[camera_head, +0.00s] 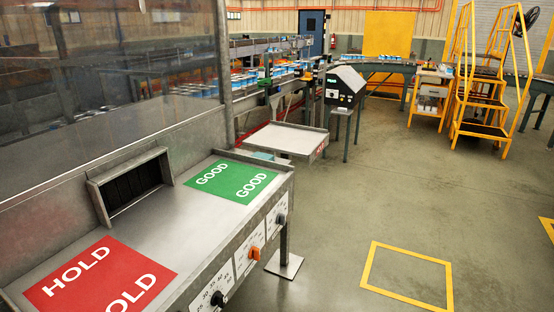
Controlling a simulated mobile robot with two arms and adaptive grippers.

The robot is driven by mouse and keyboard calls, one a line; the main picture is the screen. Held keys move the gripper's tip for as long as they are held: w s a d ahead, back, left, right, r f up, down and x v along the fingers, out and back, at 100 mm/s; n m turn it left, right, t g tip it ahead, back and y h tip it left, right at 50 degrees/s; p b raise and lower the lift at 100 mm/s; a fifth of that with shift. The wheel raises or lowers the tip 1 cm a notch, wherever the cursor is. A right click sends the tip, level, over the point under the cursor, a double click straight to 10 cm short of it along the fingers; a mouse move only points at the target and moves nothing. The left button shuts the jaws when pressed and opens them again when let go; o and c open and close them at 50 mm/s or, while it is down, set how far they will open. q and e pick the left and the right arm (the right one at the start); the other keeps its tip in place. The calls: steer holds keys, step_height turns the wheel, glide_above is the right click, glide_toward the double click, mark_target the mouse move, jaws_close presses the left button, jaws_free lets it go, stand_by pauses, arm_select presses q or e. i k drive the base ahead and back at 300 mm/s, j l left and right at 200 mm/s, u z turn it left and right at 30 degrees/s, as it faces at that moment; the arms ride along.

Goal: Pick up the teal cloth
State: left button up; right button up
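I cannot make out a teal cloth for certain. A small pale teal patch (263,156) shows just past the far end of the metal bench, partly hidden by the bench edge; it is too small to tell what it is. Neither of my grippers is in view.
The steel bench (185,215) at left bears a red HOLD mat (95,278) and a green GOOD mat (232,181). A side tray (285,140), a dark control box (345,86) and conveyors with cans stand beyond. Yellow steps (485,100) stand back right. The right floor is open.

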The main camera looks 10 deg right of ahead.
mark_target(260, 155)
steer(key=u, duration=0.4)
steer(key=i+l+u, duration=0.1)
steer(key=u, duration=0.25)
steer(key=l+u, duration=0.15)
steer(key=u, duration=0.25)
steer(key=i+l+u, duration=0.1)
steer(key=l+u, duration=0.25)
steer(key=l, duration=0.4)
steer(key=l+u, duration=0.4)
steer(key=l, duration=0.4)
steer(key=l+u, duration=0.35)
steer(key=l, duration=0.4)
steer(key=k, duration=0.05)
